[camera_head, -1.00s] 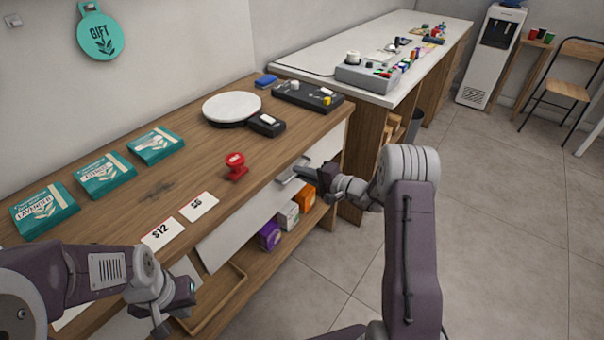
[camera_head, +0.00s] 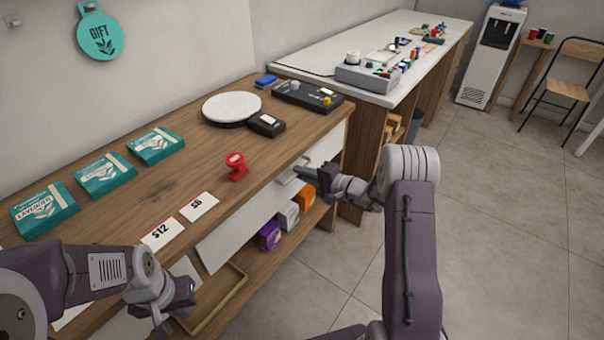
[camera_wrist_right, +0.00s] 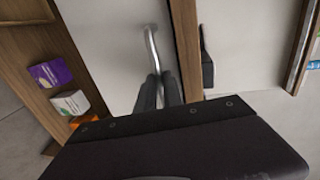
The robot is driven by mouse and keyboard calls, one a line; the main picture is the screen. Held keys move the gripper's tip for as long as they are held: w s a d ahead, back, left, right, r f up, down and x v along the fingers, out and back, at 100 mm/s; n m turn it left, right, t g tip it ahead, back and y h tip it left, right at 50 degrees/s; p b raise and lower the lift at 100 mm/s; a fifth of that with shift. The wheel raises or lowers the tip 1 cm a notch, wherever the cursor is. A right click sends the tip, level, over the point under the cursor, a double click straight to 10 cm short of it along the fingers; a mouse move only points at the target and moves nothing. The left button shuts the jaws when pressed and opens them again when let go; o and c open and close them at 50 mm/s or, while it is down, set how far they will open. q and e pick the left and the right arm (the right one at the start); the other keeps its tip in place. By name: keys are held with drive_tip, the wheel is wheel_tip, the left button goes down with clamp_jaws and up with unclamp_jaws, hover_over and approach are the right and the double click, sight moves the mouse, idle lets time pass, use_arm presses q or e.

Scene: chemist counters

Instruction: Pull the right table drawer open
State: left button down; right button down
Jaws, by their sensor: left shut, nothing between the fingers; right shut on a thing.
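The right table drawer has a white front (camera_head: 322,150) under the right end of the wooden counter, and looks closed. Its curved metal handle (camera_head: 288,172) also shows in the right wrist view (camera_wrist_right: 151,45). My right gripper (camera_head: 302,173) is at this handle. In the right wrist view its dark fingers (camera_wrist_right: 158,90) are shut on the handle's near end. My left gripper (camera_head: 172,312) is shut and empty, low in front of the counter's left part, away from the drawer.
On the wooden counter (camera_head: 150,195) are a red stamp (camera_head: 237,166), price cards, teal boxes and a round white plate (camera_head: 232,106). Purple, white and orange boxes (camera_head: 288,215) stand on the shelf below.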

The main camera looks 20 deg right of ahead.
drive_tip(key=shift+s, duration=0.1)
idle(0.4)
drive_tip(key=f+b+v, duration=0.2)
drive_tip(key=v, duration=1.1)
drive_tip(key=s+f+b+v, duration=0.1)
drive_tip(key=f+b+v, duration=0.2)
drive_tip(key=v, duration=1)
drive_tip(key=shift+d+f, duration=0.35)
drive_tip(key=shift+d, duration=0.05)
drive_tip(key=c, duration=1.5)
unclamp_jaws()
